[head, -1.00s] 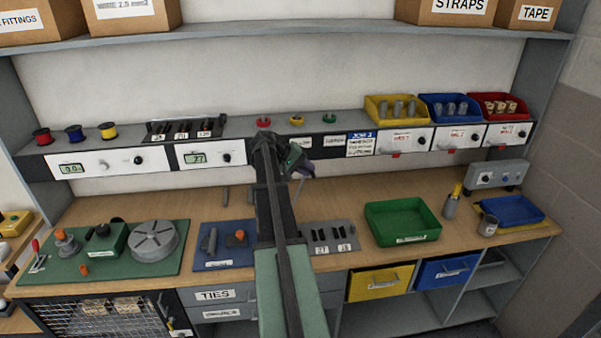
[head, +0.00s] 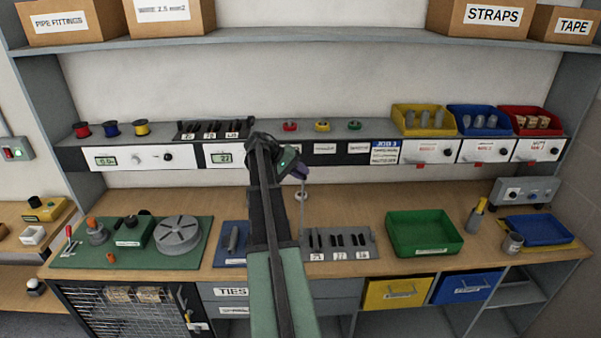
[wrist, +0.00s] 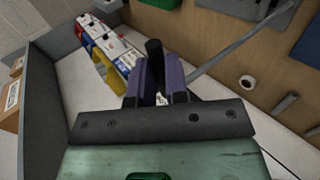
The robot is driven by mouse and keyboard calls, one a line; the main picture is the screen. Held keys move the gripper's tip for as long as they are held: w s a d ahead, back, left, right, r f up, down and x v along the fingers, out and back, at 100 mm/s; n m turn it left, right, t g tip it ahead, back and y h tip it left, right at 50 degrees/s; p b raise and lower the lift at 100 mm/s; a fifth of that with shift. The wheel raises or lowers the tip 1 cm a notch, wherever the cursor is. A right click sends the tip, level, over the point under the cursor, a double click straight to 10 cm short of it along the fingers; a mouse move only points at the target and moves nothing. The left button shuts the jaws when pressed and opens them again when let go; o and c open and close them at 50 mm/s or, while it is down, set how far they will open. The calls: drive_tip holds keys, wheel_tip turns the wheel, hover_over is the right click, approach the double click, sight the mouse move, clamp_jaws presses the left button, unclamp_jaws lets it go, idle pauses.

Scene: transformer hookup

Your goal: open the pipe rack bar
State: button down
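My gripper (head: 292,164) is raised in front of the shelf, over the middle of the workbench. In the wrist view its purple fingers (wrist: 160,80) are close together with a dark, upright piece between them. I cannot tell whether that piece is held or is part of the gripper. A thin grey rod (wrist: 225,54) runs from beside the right finger over the bench; whether it is attached is unclear. I cannot make out a pipe rack or its bar in either view.
A mesh-fronted cabinet (head: 119,312) is under the bench at lower left. A green tray (head: 425,234) and a slotted grey block (head: 340,246) stand on the bench. A box labelled PIPE FITTINGS (head: 62,22) is on the top shelf. A side table (head: 30,255) stands at far left.

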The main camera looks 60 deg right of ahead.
drive_tip(key=c, duration=1.4)
unclamp_jaws()
drive_tip(key=shift+w+f, duration=0.1)
drive_tip(key=shift+f, duration=0.15)
drive_tip(key=shift+o, duration=1.1)
drive_tip(key=shift+w+d+f, duration=0.1)
drive_tip(key=shift+w+d, duration=0.05)
drive_tip(key=shift+d, duration=0.1)
drive_tip(key=shift+o, duration=0.3)
drive_tip(key=p+v, duration=0.7)
drive_tip(key=v, duration=0.4)
drive_tip(key=shift+s, duration=0.25)
drive_tip(key=shift+a, duration=0.1)
